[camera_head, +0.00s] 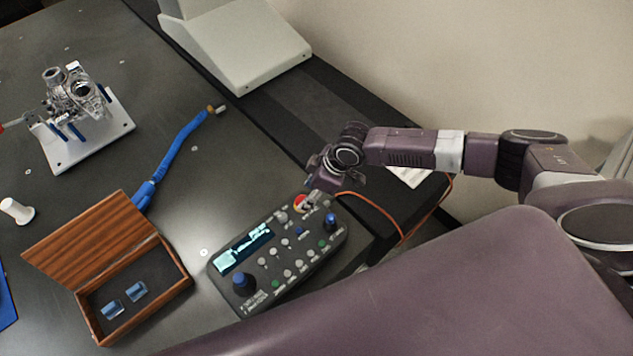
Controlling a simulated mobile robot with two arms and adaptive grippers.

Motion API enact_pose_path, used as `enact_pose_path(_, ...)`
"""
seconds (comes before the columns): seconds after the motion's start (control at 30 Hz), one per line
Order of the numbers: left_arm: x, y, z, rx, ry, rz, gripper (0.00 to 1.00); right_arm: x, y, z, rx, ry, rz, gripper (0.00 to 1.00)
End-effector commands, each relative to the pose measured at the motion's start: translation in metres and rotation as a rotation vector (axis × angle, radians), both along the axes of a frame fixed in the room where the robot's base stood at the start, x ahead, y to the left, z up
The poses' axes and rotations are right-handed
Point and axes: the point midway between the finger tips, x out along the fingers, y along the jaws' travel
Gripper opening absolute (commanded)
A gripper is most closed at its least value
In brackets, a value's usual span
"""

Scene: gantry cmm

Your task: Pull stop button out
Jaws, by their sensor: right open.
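The control box (284,285) lies on the dark table, with a lit screen, two blue-topped joysticks and several small buttons. The stop button (300,202) is red with some yellow, at the box's far edge. My right gripper (314,196) is at the stop button, just to its right and above it, with the fingers open. The fingers partly cover the button. I cannot tell whether they touch it. My left gripper does not show.
An open wooden case (170,284) with small clear blocks stands left of the control box. A metal part on a white plate (92,135) and a blue hose (176,150) lie farther back. An orange cable (411,232) runs right of the box. A pale machine column (240,45) stands behind.

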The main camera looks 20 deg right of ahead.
Motion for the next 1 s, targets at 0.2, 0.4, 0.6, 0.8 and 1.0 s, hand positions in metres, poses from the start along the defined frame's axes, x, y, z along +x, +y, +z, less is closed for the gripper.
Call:
enact_pose_path(0.2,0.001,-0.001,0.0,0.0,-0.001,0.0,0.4,-0.011,-0.016,0.045,-0.001,-0.003,0.0,0.47)
enact_pose_path(0.4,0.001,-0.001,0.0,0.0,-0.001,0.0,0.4,-0.019,-0.027,0.077,0.0,-0.003,-0.001,0.47)
enact_pose_path(0.6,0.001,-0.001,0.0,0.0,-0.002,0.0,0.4,-0.022,-0.031,0.091,0.0,-0.002,-0.001,0.47)
enact_pose_path(0.8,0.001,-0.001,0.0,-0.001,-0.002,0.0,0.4,-0.023,-0.031,0.092,0.001,-0.002,0.0,0.47)
enact_pose_path(1.0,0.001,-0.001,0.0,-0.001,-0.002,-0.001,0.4,-0.022,-0.031,0.092,0.001,-0.003,-0.001,0.47)
